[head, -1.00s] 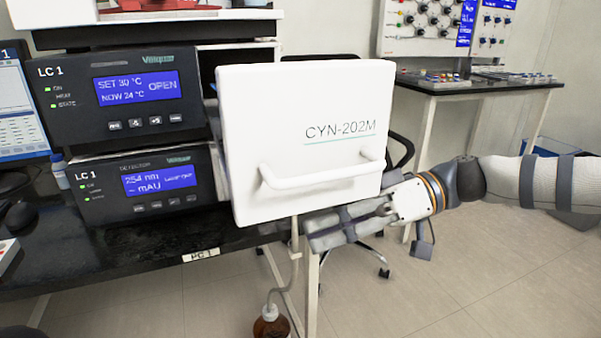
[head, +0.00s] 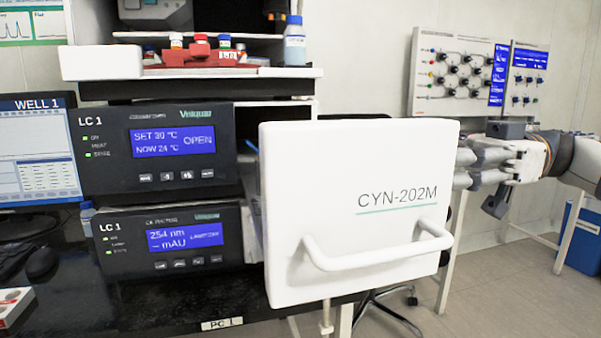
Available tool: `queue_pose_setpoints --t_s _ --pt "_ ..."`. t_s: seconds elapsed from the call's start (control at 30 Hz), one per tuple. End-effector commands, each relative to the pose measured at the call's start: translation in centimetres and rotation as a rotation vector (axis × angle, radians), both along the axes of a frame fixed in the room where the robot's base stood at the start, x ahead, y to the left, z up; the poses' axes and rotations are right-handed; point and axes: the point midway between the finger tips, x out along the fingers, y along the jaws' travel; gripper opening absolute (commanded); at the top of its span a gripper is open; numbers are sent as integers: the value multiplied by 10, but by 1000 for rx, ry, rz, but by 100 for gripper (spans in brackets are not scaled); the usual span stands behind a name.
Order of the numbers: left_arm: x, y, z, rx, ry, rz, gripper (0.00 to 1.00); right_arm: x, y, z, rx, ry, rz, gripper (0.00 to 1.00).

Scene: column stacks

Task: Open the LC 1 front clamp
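The LC 1 column oven's white door (head: 350,225), marked CYN-202M, stands swung open towards me, with its handle (head: 380,255) on the near face. The LC 1 oven unit (head: 150,150) is behind it to the left; its display reads SET 30 °C, NOW 24 °C, OPEN. The front clamp cannot be seen; the door hides the space behind it. My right gripper (head: 466,168) comes in from the right beside the door's right edge. Its fingers look spread apart with nothing visible between them, though the tips are close to the door edge. My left gripper is not in view.
The LC 1 detector (head: 170,238) sits below the oven unit. A tray of bottles (head: 200,52) stands on top of the stack. A monitor (head: 40,160) is at left. A wall panel with knobs (head: 460,75) and a blue bin (head: 580,235) are at right.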

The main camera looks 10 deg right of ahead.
Motion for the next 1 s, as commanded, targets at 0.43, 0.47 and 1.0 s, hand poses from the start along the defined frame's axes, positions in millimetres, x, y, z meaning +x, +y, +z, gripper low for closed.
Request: queue_pose_setpoints --t_s 0.43,0.47,1.0 --pt "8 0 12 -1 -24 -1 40 -5 76 3 -1 -5 6 37" --pt "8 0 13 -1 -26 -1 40 -5 83 3 -1 -5 6 37" --pt "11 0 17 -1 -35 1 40 -5 121 1 0 -3 1 34"
